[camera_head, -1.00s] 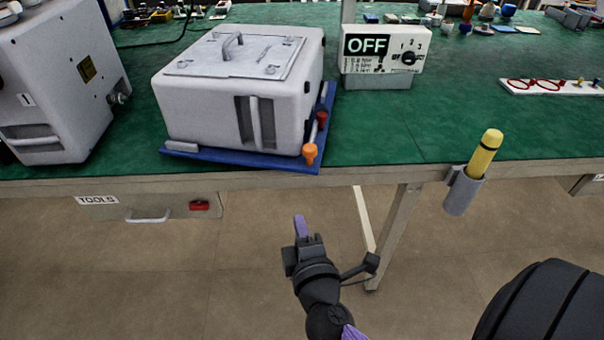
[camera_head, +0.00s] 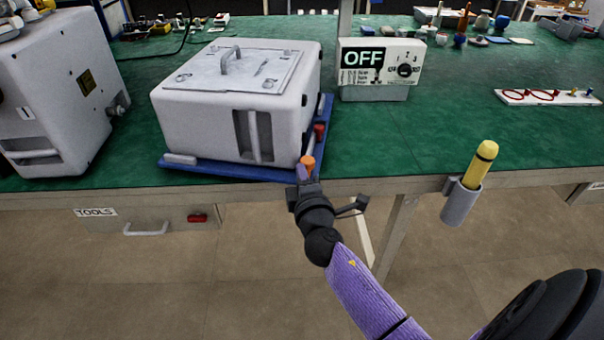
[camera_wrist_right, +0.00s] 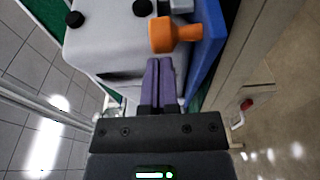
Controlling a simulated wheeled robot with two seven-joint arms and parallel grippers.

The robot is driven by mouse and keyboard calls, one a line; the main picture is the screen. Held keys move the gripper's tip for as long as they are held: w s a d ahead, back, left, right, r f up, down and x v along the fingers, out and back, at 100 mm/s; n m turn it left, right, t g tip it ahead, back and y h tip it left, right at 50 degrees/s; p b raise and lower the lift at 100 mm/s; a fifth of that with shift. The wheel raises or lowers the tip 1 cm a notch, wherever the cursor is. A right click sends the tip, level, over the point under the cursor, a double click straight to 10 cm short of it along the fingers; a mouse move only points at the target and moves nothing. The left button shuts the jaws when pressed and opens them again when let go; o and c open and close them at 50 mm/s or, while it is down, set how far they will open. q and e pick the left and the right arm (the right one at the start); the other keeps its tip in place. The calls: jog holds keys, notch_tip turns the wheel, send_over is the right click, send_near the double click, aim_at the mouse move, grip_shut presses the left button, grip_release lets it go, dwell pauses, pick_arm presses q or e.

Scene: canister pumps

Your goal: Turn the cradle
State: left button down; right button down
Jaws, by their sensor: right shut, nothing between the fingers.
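A white boxy pump (camera_head: 230,105) with a metal lid and handle sits on a blue cradle (camera_head: 225,172) at the bench's front edge. An orange knob (camera_head: 307,163) and a red knob (camera_head: 319,130) stand at the cradle's right side. My right gripper (camera_head: 303,174) is shut and empty, just in front of the orange knob. In the right wrist view its purple fingers (camera_wrist_right: 158,78) lie together with their tips close to the orange knob (camera_wrist_right: 172,35); I cannot tell whether they touch. My left gripper is not in view.
A second white machine (camera_head: 55,95) stands at the left. A box reading OFF (camera_head: 380,62) stands behind right. A yellow torch (camera_head: 480,163) sits in a grey holder on the bench edge. A drawer (camera_head: 150,222) labelled TOOLS is below. Green bench top right of the cradle is clear.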

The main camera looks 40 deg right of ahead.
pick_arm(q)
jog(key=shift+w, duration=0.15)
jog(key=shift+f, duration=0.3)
pick_arm(e)
jog(key=d, duration=0.7)
jog(key=shift+d, duration=0.4)
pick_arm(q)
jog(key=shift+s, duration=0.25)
pick_arm(e)
jog(key=shift+r, duration=0.15)
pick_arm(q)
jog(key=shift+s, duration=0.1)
